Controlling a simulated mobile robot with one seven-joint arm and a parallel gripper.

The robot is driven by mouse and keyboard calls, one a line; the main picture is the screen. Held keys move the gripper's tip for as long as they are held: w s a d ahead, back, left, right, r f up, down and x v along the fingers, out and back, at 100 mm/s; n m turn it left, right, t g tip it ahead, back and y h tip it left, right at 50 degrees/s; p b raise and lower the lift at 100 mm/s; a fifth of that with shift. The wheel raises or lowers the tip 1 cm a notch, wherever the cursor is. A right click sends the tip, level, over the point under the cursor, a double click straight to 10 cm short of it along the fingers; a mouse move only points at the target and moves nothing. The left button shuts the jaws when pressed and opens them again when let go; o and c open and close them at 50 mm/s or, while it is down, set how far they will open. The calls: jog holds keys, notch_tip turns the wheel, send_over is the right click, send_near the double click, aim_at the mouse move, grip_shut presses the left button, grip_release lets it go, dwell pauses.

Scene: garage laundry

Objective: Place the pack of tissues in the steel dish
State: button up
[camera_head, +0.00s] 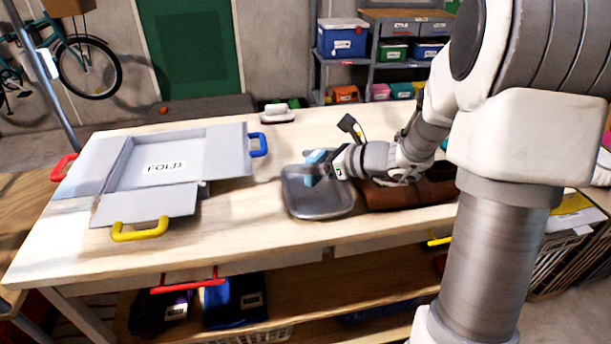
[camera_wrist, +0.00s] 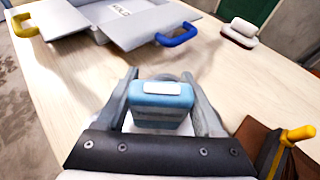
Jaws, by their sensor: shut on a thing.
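The pack of tissues (camera_wrist: 160,98) is light blue with a white label, and sits between the two fingers of my gripper (camera_wrist: 165,105) in the wrist view. My gripper is shut on it. In the head view the pack (camera_head: 316,157) shows at the tip of my gripper (camera_head: 325,164), over the back part of the steel dish. The steel dish (camera_head: 318,207) is a shallow grey tray on the table. In the wrist view the dish is mostly hidden behind the pack and fingers. I cannot tell how far the pack is above the dish floor.
A grey folding board (camera_head: 165,168) marked FOLD, with red, blue and yellow handles, lies left on the table (camera_head: 250,225). A brown leather item (camera_head: 400,194) lies right of the dish. A white-handled brush (camera_head: 277,113) sits at the back. Bare tabletop lies between board and dish.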

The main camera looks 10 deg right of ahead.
jog(key=shift+f+b, duration=0.45)
jog(key=shift+f, duration=1.2)
jog(key=shift+f, duration=0.1)
jog(key=shift+f, duration=0.15)
jog(key=o, duration=1.3)
jog(key=shift+r, duration=0.4)
jog(key=p+v, duration=0.2)
jog(key=v, duration=1)
jog(key=shift+p, duration=0.35)
jog(key=shift+f, duration=0.1)
